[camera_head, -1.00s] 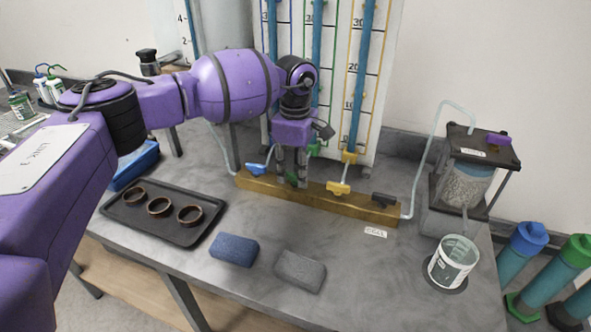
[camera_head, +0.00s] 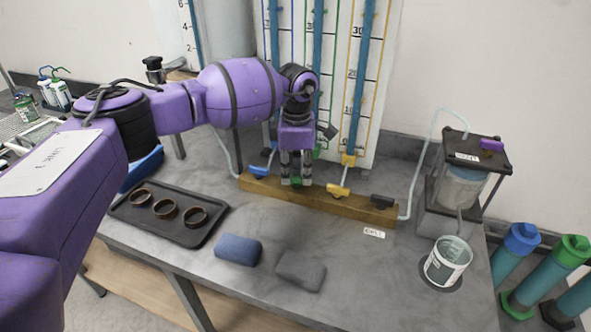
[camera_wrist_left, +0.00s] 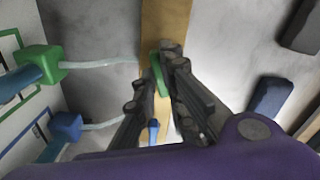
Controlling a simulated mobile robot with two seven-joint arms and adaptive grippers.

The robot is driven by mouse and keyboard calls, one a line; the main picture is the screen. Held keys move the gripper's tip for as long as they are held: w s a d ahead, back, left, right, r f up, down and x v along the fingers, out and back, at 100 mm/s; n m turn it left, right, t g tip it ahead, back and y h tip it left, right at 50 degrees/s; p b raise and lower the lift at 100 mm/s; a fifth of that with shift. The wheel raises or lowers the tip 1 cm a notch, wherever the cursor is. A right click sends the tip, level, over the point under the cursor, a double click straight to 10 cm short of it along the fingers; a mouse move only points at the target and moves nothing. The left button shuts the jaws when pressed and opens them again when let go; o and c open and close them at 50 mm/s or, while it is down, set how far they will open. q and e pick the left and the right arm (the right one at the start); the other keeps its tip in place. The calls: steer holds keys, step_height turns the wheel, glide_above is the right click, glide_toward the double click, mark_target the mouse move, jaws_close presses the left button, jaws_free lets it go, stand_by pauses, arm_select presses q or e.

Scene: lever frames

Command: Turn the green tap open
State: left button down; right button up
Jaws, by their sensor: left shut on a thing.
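The green tap (camera_head: 296,182) sits on the brown wooden manifold bar (camera_head: 262,187), between the blue tap (camera_head: 258,170) and the yellow tap (camera_head: 339,190). My left gripper (camera_head: 296,180) points down over it, with its fingers shut on the green handle and hiding most of it. In the left wrist view the green handle (camera_wrist_left: 158,78) shows between the fingertips (camera_wrist_left: 160,80), lying roughly along the bar. The blue tap (camera_wrist_left: 153,130) shows there below it. My right gripper is in neither view.
A black tap (camera_head: 382,201) is at the bar's right end. Tall scaled tubes stand behind. A tray with rings (camera_head: 216,228), a blue block (camera_head: 238,250) and a grey block (camera_head: 301,270) lie in front.

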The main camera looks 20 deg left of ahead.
arm_select(q)
steer(key=n, duration=0.1)
steer(key=n+p, duration=0.1)
steer(key=shift+r+n, duration=0.3)
steer(key=shift+n, duration=0.1)
steer(key=shift+n+p, duration=0.6)
steer(key=shift+n, duration=0.3)
steer(key=n+p, duration=0.1)
steer(key=n, duration=0.2)
steer(key=shift+n, duration=0.3)
steer(key=n+p, duration=0.1)
steer(key=n, duration=0.1)
steer(key=shift+n, duration=0.3)
steer(key=n+p, duration=0.1)
steer(key=n, duration=0.1)
steer(key=shift+f+n, duration=0.1)
steer(key=shift+n, duration=0.5)
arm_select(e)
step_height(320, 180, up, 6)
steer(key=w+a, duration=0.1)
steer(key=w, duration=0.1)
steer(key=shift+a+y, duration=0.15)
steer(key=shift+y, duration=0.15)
arm_select(q)
steer(key=shift+f+p, duration=0.1)
steer(key=shift+p, duration=0.2)
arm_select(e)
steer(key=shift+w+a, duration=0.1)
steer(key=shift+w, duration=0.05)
